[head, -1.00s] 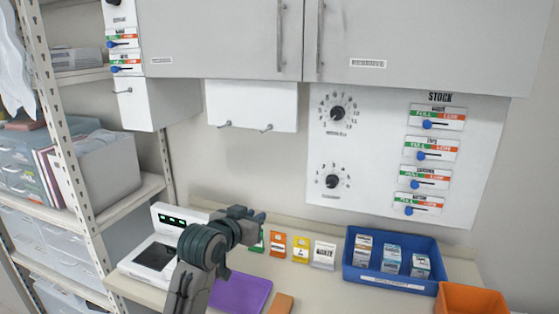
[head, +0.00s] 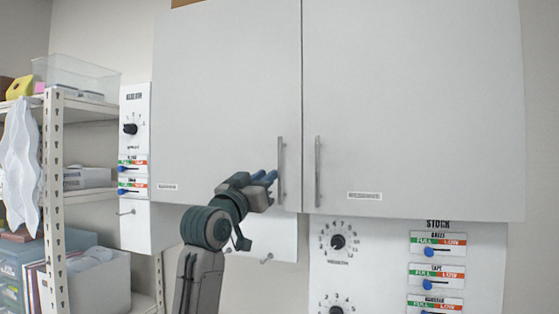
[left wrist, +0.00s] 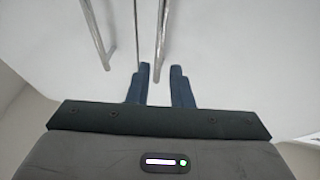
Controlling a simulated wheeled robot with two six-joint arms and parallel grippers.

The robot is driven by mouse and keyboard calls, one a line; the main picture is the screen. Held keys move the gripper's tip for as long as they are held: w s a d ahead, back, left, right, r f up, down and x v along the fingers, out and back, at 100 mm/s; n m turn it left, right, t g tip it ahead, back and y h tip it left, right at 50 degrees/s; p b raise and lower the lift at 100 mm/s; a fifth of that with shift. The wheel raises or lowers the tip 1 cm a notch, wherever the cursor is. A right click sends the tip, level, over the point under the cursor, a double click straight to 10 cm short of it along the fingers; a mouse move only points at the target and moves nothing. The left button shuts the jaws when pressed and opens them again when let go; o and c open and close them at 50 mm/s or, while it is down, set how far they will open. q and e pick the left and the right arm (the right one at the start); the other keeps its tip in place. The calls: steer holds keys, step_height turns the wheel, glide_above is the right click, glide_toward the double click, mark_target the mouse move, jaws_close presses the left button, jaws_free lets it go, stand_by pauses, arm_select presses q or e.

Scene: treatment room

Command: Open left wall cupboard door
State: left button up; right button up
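The left wall cupboard door (head: 225,100) is a plain light grey panel, shut flush beside the right door (head: 410,100). Its upright metal bar handle (head: 281,170) is at its lower right corner. My left gripper (head: 268,179) is raised just left of this handle, with its blue fingers pointing at it. In the left wrist view the two fingers (left wrist: 160,76) are apart with nothing between them. A bar handle (left wrist: 161,40) lies ahead of the gap; contact is not visible. My right gripper is not in view.
The right door's handle (head: 317,171) stands close beside the left one, across the door seam. Below the cupboard is a white stock panel (head: 380,260) with dials and sliders. A shelf rack (head: 55,190) stands at the left.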

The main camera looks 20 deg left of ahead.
mark_target(279, 166)
arm_select(q)
steer(key=p+x, duration=0.3)
steer(key=x, duration=0.3)
steer(key=shift+w+d+r, duration=0.1)
steer(key=shift+d+r, duration=0.05)
steer(key=shift+r, duration=0.1)
steer(key=shift+w+d+p, duration=0.1)
steer(key=shift+w+p, duration=0.35)
steer(key=shift+w, duration=0.2)
steer(key=shift+c, duration=0.2)
jaws_close()
